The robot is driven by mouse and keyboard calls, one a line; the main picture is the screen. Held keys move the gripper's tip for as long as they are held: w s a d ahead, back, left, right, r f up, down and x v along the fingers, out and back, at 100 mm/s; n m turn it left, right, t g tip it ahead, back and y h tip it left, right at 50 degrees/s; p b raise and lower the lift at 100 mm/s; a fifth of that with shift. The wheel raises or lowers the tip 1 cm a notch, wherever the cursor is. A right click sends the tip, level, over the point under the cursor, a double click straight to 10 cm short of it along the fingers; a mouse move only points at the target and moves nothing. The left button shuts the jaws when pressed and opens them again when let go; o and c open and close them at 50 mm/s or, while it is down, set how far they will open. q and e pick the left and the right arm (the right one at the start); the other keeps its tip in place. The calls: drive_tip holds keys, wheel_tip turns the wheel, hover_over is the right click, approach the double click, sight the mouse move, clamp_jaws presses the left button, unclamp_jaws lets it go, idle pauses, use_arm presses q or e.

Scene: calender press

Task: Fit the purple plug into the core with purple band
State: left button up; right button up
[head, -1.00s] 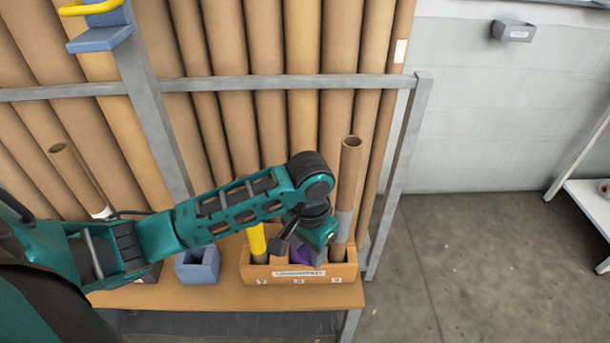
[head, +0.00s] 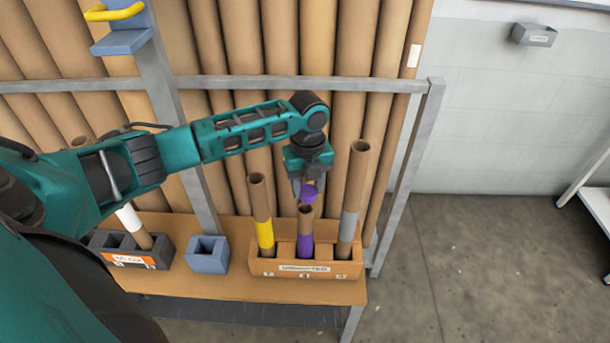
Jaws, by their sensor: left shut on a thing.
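The purple plug (head: 309,194) is held in my left gripper (head: 308,184), which points down and is shut on it. The core with purple band (head: 305,230) stands in the middle of the orange-brown box (head: 262,267) on the bench. Its open top is just below the plug, and a small gap seems to show between them. The gripper's fingers are small and partly hidden by the plug and wrist. My right gripper is not in view.
A core with yellow band (head: 262,220) and a taller core with grey band (head: 352,200) stand on either side in the same box. A blue-grey holder (head: 208,254) and a dark box (head: 152,248) with a white-banded core are to the left. Tall cardboard tubes (head: 285,40) and a grey rail stand behind.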

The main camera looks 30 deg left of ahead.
use_arm(q)
drive_tip(key=shift+w+a+r+m, duration=0.3)
drive_tip(key=shift+a+m, duration=0.15)
drive_tip(key=shift+m, duration=0.35)
drive_tip(key=shift+a+f, duration=0.1)
wheel_tip(320, 180, down, 4)
drive_tip(key=b, duration=0.4)
drive_tip(key=shift+b, duration=0.4)
drive_tip(key=shift+f, duration=0.85)
drive_tip(key=shift+f+b, duration=0.25)
drive_tip(key=shift+b, duration=0.05)
drive_tip(key=o, duration=1.1)
drive_tip(key=shift+r, duration=0.1)
